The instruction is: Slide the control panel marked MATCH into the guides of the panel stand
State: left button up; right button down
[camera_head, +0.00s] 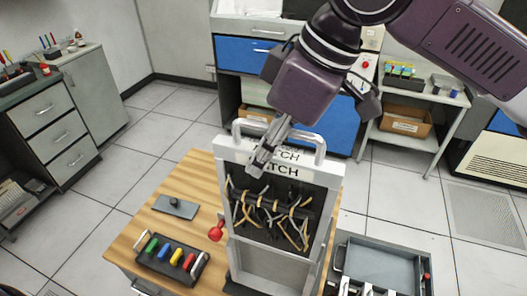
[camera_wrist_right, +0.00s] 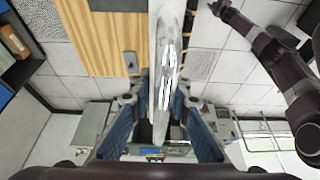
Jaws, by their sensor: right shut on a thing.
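The control panel, a pale plate with black and tan looped cables (camera_head: 270,212), is upright at the panel stand in the head view. A MATCH label shows near its top, partly covered by my gripper.
On the wooden table (camera_head: 185,185) a black block with coloured handles (camera_head: 173,259), a red knob (camera_head: 216,231) and a small grey plate (camera_head: 175,206) lie left of the stand. A grey tray (camera_head: 382,262) is at right.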

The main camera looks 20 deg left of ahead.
aim_at(263, 180)
jog(key=shift+f+b, duration=0.45)
jog(key=shift+b, duration=0.05)
jog(key=shift+r, duration=0.1)
jog(key=shift+s+p, duration=0.1)
jog(key=shift+p, duration=1.05)
dwell(0.3)
jog(key=shift+f, duration=0.25)
jog(key=shift+f+b, duration=0.7)
jog(key=shift+f, duration=1.3)
jog(key=shift+p, duration=0.45)
